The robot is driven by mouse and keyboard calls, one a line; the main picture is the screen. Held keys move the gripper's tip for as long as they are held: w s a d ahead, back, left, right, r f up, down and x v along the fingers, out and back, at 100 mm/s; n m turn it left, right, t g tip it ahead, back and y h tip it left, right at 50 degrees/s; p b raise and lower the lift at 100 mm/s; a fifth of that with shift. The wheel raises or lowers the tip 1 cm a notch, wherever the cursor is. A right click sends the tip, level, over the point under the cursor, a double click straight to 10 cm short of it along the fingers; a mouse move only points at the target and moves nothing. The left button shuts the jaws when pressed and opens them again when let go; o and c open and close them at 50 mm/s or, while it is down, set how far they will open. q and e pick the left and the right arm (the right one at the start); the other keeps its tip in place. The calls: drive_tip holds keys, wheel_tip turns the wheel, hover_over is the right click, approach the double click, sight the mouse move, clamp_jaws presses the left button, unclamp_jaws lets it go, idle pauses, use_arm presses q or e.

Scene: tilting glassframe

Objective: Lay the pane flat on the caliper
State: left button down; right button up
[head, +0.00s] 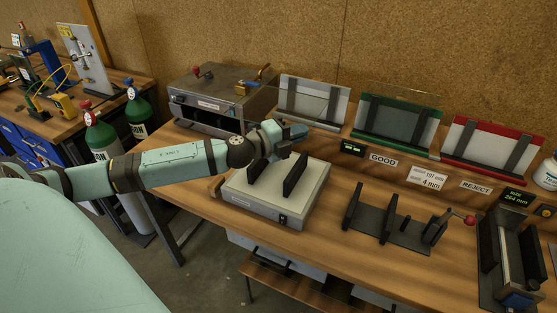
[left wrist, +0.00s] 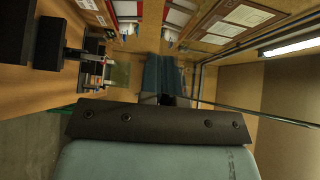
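The clear glass pane (head: 292,103) is hard to see against the bench in the head view; it stands tilted above the bench, behind the scale. My left gripper (head: 284,134) is shut on its lower edge. In the left wrist view the gripper's teal fingers (left wrist: 165,78) are close together and the pane's thin edge (left wrist: 255,112) runs to the right. I cannot tell which is the caliper. My right gripper is out of view.
A pale scale (head: 250,208) with two black supports is just below the gripper. White (head: 340,106), green (head: 438,125) and red (head: 533,150) racks line the back; the green one seems to hold glass. A metal oven (head: 205,110) stands back left.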

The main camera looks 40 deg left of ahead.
use_arm(q)
wheel_tip(320, 180, down, 18)
drive_tip(key=b, duration=0.2)
drive_tip(key=shift+f+b, duration=0.25)
drive_tip(key=shift+b, duration=0.1)
drive_tip(key=shift+f, duration=0.5)
drive_tip(key=shift+f, duration=0.15)
drive_tip(key=c, duration=1.3)
unclamp_jaws()
drive_tip(key=shift+f, duration=0.15)
